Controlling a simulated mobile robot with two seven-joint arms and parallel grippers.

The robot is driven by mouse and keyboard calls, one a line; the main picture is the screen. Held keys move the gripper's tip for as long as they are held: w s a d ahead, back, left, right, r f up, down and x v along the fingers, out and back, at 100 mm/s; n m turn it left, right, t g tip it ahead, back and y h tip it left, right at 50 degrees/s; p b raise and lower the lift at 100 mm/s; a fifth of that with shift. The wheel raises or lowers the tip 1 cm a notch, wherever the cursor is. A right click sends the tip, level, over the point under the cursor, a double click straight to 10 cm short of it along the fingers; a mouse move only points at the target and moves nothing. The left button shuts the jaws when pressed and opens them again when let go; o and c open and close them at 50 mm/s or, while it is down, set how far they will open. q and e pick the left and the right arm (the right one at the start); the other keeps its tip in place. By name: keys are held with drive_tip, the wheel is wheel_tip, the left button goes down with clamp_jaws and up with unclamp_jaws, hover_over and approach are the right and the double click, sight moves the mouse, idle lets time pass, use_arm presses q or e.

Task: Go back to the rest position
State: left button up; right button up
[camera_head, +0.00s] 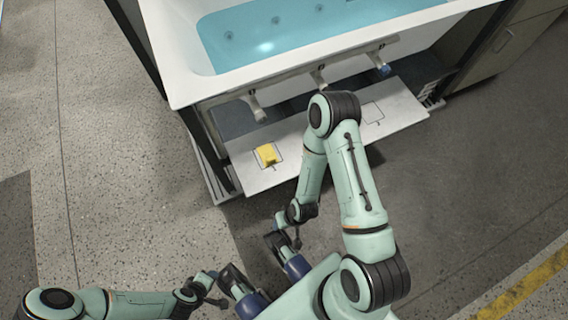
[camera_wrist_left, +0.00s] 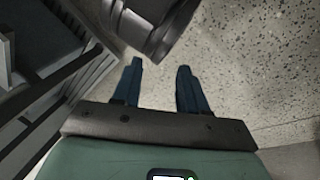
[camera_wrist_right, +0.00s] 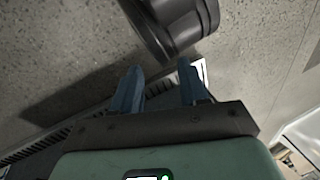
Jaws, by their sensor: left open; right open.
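My left gripper (camera_head: 213,275) is low in the head view, at the end of the arm that comes in from the left. Its two blue fingers (camera_wrist_left: 160,75) are apart and empty in the left wrist view, above speckled floor. My right gripper (camera_head: 281,219) is near the lower middle of the head view, below the folded right arm. Its fingers (camera_wrist_right: 159,78) are apart with nothing between them in the right wrist view. In the head view both grippers are small and their fingers are hard to make out.
A white bathtub shell (camera_head: 180,62) with a blue inside stands at the top. Below it, a white board (camera_head: 330,133) carries a yellow block (camera_head: 267,154) on the left and an empty marked square on the right. A grey cabinet (camera_head: 508,40) stands upper right. Speckled floor lies open at left.

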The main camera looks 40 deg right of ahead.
use_arm(q)
drive_tip(key=s+d+r+g+p, duration=0.1)
drive_tip(key=s+r+p, duration=0.2)
drive_tip(key=r+p, duration=0.6)
drive_tip(key=s+d+r+g+h+p, duration=0.1)
drive_tip(key=s+d+r+p, duration=0.1)
drive_tip(key=r+p, duration=0.6)
drive_tip(key=shift+s+r+m+g+p, duration=0.3)
drive_tip(key=shift+s+r+g+p, duration=0.1)
drive_tip(key=shift+s, duration=0.05)
use_arm(e)
drive_tip(key=s+a+r+g, duration=0.1)
drive_tip(key=s+r, duration=0.2)
drive_tip(key=r, duration=0.6)
drive_tip(key=s+a+r+g+y, duration=0.1)
drive_tip(key=s+a+r, duration=0.1)
drive_tip(key=r, duration=0.6)
drive_tip(key=shift+s+r+n+g, duration=0.3)
drive_tip(key=shift+s+r+g, duration=0.1)
drive_tip(key=shift+s, duration=0.05)
